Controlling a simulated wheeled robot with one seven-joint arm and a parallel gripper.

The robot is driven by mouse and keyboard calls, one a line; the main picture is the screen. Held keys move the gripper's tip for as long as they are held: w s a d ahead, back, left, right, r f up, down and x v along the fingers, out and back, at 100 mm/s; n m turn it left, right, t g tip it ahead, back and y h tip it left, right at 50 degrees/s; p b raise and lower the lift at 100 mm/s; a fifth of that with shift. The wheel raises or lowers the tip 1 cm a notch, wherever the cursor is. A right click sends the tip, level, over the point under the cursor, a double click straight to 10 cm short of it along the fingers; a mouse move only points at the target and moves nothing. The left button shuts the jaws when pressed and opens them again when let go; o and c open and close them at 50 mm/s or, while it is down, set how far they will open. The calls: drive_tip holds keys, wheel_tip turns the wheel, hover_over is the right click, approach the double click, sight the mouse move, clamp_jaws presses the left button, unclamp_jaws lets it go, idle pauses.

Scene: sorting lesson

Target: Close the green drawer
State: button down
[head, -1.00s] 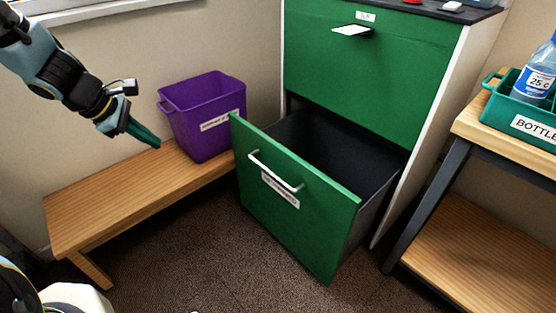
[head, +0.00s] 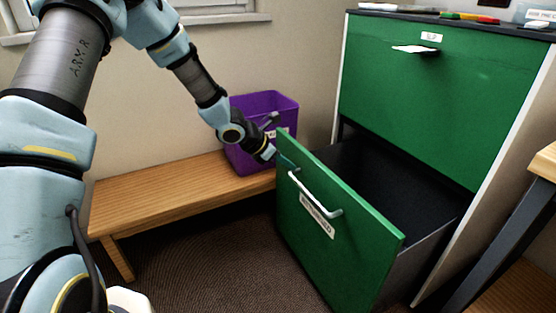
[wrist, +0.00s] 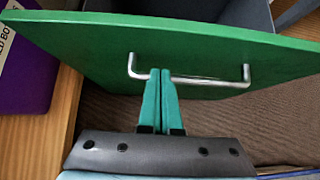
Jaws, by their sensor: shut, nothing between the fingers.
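The green drawer (head: 345,245) is pulled well out of the green cabinet (head: 425,95), and its dark inside shows. Its silver handle (head: 315,193) is on the front panel, above a white label. In the wrist view the handle (wrist: 200,80) runs across the green panel (wrist: 110,50). My gripper (head: 286,163) is at the upper left part of the drawer front, near the handle's left end. In the wrist view its teal fingers (wrist: 161,75) are together and empty, with tips over the handle bar near its left end. I cannot tell whether they touch it.
A purple bin (head: 240,155) stands on a wooden bench (head: 150,190) behind my gripper, to the left of the drawer. A wooden table with a dark leg (head: 500,235) stands at the right. The carpet (head: 215,260) in front of the drawer is clear.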

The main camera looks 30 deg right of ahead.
drive_tip(key=shift+s+d+f+p, duration=0.15)
drive_tip(key=shift+d+p, duration=0.1)
drive_tip(key=shift+d, duration=0.9)
drive_tip(key=shift+d+f+p, duration=0.15)
drive_tip(key=shift+d+p, duration=0.1)
drive_tip(key=shift+d, duration=0.85)
